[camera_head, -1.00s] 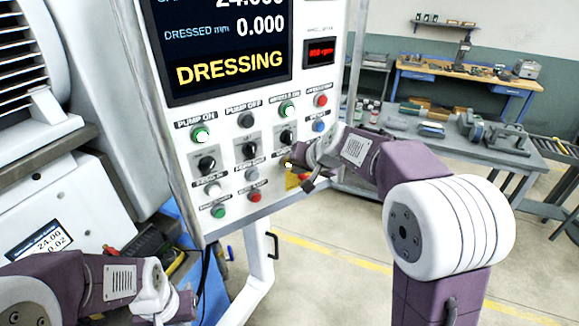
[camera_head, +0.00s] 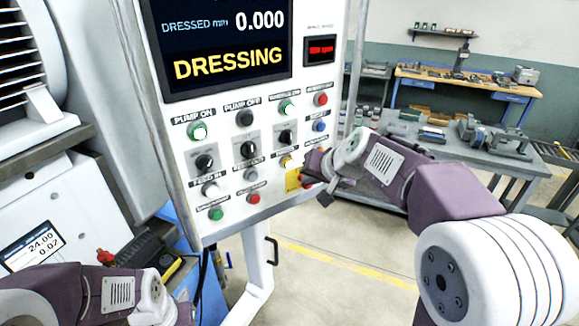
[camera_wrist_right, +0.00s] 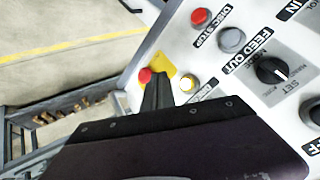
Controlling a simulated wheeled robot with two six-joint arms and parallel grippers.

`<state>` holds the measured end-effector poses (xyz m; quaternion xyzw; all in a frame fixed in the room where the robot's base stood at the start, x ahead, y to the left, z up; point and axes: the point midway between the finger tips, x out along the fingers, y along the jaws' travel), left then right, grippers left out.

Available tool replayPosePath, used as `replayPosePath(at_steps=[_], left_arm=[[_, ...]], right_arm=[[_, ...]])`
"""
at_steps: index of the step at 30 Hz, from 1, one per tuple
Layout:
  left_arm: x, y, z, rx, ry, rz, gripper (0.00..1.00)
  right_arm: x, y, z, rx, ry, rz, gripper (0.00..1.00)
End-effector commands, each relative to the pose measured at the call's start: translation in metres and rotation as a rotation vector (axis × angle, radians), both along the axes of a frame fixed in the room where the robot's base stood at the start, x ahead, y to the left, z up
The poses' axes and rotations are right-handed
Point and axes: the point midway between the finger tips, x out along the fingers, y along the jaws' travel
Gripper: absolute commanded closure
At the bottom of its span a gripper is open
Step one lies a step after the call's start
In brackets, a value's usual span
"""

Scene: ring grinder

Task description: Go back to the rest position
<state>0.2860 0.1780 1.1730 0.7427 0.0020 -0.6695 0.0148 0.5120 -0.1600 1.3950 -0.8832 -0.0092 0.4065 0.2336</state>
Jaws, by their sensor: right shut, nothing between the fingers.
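My right gripper (camera_head: 313,184) is near the lower right edge of the white control panel (camera_head: 235,102) in the head view. In the right wrist view, its dark fingers (camera_wrist_right: 156,92) are shut and empty. They appear in front of the yellow plate (camera_wrist_right: 160,62) with the red button (camera_wrist_right: 145,75), beside a small pale yellow button (camera_wrist_right: 187,84). I cannot tell how far they are from the panel. My left arm (camera_head: 105,290) is folded at the lower left of the head view; its fingers are not visible.
The panel screen (camera_head: 225,45) reads DRESSING and 0.000. A grey bench (camera_head: 510,163) with tools and a wooden-topped bench (camera_head: 470,84) stand behind at right. Open floor (camera_head: 345,255) with a yellow line lies right of the panel stand.

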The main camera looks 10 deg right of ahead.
Motion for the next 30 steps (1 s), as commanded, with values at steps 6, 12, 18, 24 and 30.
replayPosePath(at_steps=[6, 12, 18, 24, 30], left_arm=[[0.0, 0.0, 0.0, 0.0, 0.0, 0.0, 1.0], [0.0, 0.0, -0.001, 0.0, 0.0, 0.0, 1.0], [0.0, 0.0, -0.064, 0.0, 0.0, 0.0, 1.0], [0.0, 0.0, -0.115, 0.0, 0.001, 0.0, 1.0], [0.0, 0.0, -0.127, 0.0, 0.0, 0.0, 1.0]], right_arm=[[0.0, 0.0, 0.0, 0.0, 0.0, 0.0, 1.0], [0.0, 0.0, -0.001, 0.0, 0.0, 0.0, 1.0], [-0.019, 0.016, -0.095, -0.015, 0.077, 0.045, 1.0], [-0.109, 0.011, -0.255, -0.155, 0.347, 0.144, 1.0], [-0.2, -0.007, -0.334, -0.287, 0.551, 0.253, 1.0]])
